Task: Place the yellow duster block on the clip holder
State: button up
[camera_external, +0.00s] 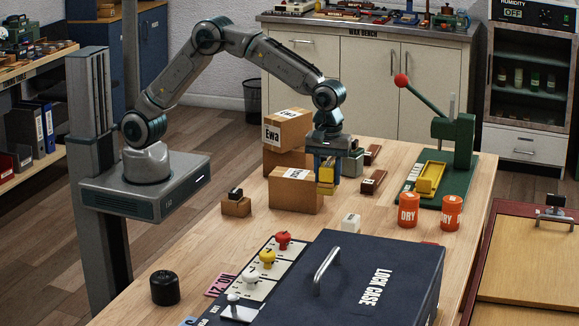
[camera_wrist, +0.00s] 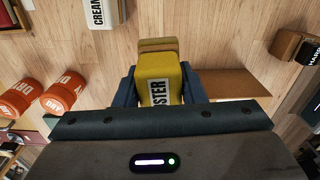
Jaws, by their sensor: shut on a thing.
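The yellow duster block (camera_external: 326,174) is between the blue fingers of my gripper (camera_external: 327,184). In the wrist view, the block (camera_wrist: 156,68) shows part of its printed label, with a blue finger against each side. My gripper is shut on it, above the wooden table beside the cardboard boxes. No part is labelled clip holder. A metal clip (camera_external: 553,213) stands on a red-framed board at the far right; I cannot tell whether this is the holder.
Cardboard boxes (camera_external: 295,190) stand close to my gripper. A green lever press (camera_external: 452,150) with a yellow tray (camera_external: 430,178) and orange DRY canisters (camera_external: 408,209) are to the right. The dark lock case (camera_external: 350,275) fills the front.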

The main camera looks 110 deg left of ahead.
jog(key=s+d+r+m, duration=0.1)
jog(key=s+d+m, duration=0.25)
jog(key=d, duration=0.65)
jog(key=s+d+r+m+p, duration=0.1)
jog(key=s+d+m, duration=0.25)
jog(key=d, duration=0.65)
jog(key=s+d+r+m, duration=0.2)
jog(key=s+d+m, duration=0.15)
jog(key=d, duration=0.65)
jog(key=s+d+r+m+p, duration=0.25)
jog(key=s+d+m, duration=0.65)
jog(key=s+d, duration=1.2)
jog(key=p, duration=0.2)
send_over(163, 274)
jog(key=shift+n, duration=0.25)
notch_tip(163, 274, down, 7)
jog(key=shift+w+r, duration=0.1)
jog(key=shift+r, duration=0.1)
jog(key=shift+f+p, duration=0.65)
jog(key=shift+f, duration=1.3)
